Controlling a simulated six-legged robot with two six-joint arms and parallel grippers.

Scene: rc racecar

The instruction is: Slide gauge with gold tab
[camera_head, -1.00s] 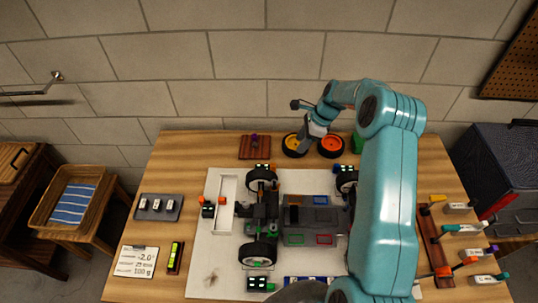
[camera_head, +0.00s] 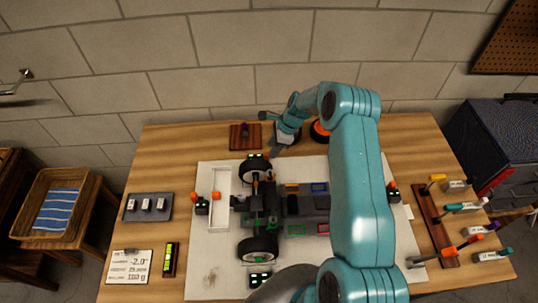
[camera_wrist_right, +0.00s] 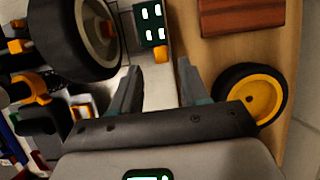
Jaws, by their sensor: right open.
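A small black gauge (camera_head: 255,157) with green lit marks sits at the car's upper left wheel (camera_head: 250,170). In the right wrist view this gauge (camera_wrist_right: 152,22) has an orange-gold tab (camera_wrist_right: 158,55) on its edge. My right gripper (camera_head: 274,150) reaches down beside it from the right. In the right wrist view my right gripper (camera_wrist_right: 160,72) is open, its fingertips on either side of the tab's line and seemingly short of it. Contact cannot be told. Other lit gauges sit at the lower wheel (camera_head: 260,280), left (camera_head: 202,207) with orange tabs, and right (camera_head: 392,190). My left gripper is not in view.
The car chassis (camera_head: 300,208) lies on a white board (camera_head: 205,270). Labelled tools (camera_head: 465,205) line the right side; a grey tray (camera_head: 147,207) lies left.

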